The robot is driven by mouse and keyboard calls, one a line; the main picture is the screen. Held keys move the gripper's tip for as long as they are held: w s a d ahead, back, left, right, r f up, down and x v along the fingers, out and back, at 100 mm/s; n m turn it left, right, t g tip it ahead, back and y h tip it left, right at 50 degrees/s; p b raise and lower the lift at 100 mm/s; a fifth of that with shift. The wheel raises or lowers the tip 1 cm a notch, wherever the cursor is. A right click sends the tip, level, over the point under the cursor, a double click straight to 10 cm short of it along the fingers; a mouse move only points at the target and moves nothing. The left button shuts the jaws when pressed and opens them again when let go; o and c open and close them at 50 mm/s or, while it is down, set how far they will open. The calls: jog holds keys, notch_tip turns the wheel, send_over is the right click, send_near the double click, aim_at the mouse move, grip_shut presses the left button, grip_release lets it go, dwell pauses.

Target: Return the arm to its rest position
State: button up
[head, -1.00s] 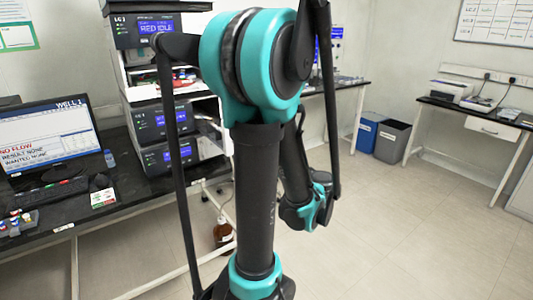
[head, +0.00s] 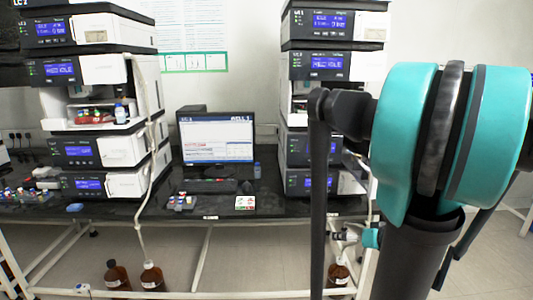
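My arm fills the right side of the head view, with a large teal and black joint (head: 452,135) in front and a dark link below it. A small teal part of my arm (head: 371,238) shows behind, low at the right. I cannot make out my gripper or its fingers. Nothing held by the arm can be seen.
A long black bench (head: 275,208) runs across the view, with a monitor (head: 216,138) in its middle. Instrument stacks stand at the left (head: 88,100) and right (head: 310,60). Small coloured vials (head: 181,202) lie on the bench. Brown bottles (head: 118,276) stand on the floor below.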

jog(key=s+a+f+g+h, duration=0.4)
jog(key=s+a+f+g, duration=0.1)
jog(key=s+a+f, duration=0.2)
jog(key=s+f, duration=0.1)
jog(key=s, duration=0.1)
jog(key=shift+s+a+m+g+h, duration=0.3)
jog(key=shift+g, duration=0.1)
dwell(2.5)
